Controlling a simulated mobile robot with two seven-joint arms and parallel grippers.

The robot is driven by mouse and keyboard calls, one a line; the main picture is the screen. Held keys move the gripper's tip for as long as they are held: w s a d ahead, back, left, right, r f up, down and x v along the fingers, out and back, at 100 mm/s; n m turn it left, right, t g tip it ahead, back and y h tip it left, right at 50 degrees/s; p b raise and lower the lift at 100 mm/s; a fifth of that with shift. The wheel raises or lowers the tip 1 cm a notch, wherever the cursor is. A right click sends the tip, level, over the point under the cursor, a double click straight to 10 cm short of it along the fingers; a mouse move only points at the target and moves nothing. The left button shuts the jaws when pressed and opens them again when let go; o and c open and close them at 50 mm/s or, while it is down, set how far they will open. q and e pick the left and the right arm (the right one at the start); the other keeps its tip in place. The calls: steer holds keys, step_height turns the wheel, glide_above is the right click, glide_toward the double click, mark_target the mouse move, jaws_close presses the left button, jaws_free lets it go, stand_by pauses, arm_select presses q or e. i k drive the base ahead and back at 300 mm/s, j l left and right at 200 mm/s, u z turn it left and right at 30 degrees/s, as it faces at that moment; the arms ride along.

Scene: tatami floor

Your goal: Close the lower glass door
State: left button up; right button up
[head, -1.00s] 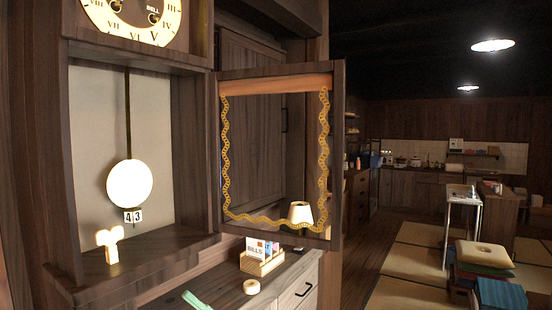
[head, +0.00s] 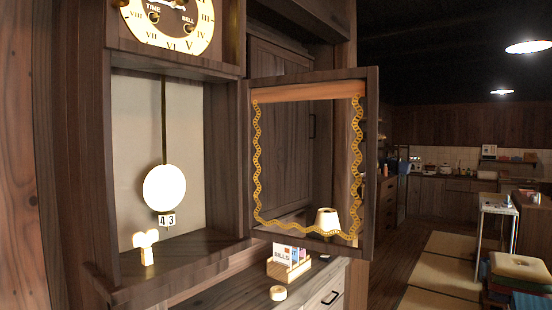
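The lower glass door (head: 368,165) of the wall clock stands wide open in the head view, swung out to the right of the clock case. It has a dark wooden frame and a gold wavy border on the glass. The open lower compartment (head: 130,120) shows a pale back panel, a round white pendulum (head: 164,187) and a small "43" number plate (head: 167,220). A pale winding key (head: 146,246) stands on the compartment floor. The clock dial (head: 170,22) is above. Neither of my grippers is in view.
A wooden cabinet (head: 245,294) below the door bears a bills box (head: 288,262) and a roll of tape (head: 278,293). A lamp (head: 327,220) shows through the door glass. To the right are tatami mats (head: 440,265), stacked cushions (head: 520,268) and a white stand (head: 496,222).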

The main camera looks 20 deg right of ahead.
mark_target(368, 88)
steer(key=l+u, duration=0.15)
steer(key=u, duration=0.25)
steer(key=i+l+u, duration=0.1)
steer(key=u, duration=0.25)
steer(key=l+u, duration=0.2)
steer(key=u, duration=0.2)
steer(key=l+u, duration=0.3)
steer(key=k+l+u, duration=0.25)
steer(key=l, duration=0.25)
steer(key=k+l+u, duration=0.15)
steer(key=l, duration=0.3)
steer(key=l+u, duration=0.15)
steer(key=l, duration=0.3)
steer(key=k+l, duration=0.15)
steer(key=l, duration=0.25)
steer(key=k+l, duration=0.2)
steer(key=l, duration=0.2)
steer(key=k+l, duration=0.15)
steer(key=l, duration=0.25)
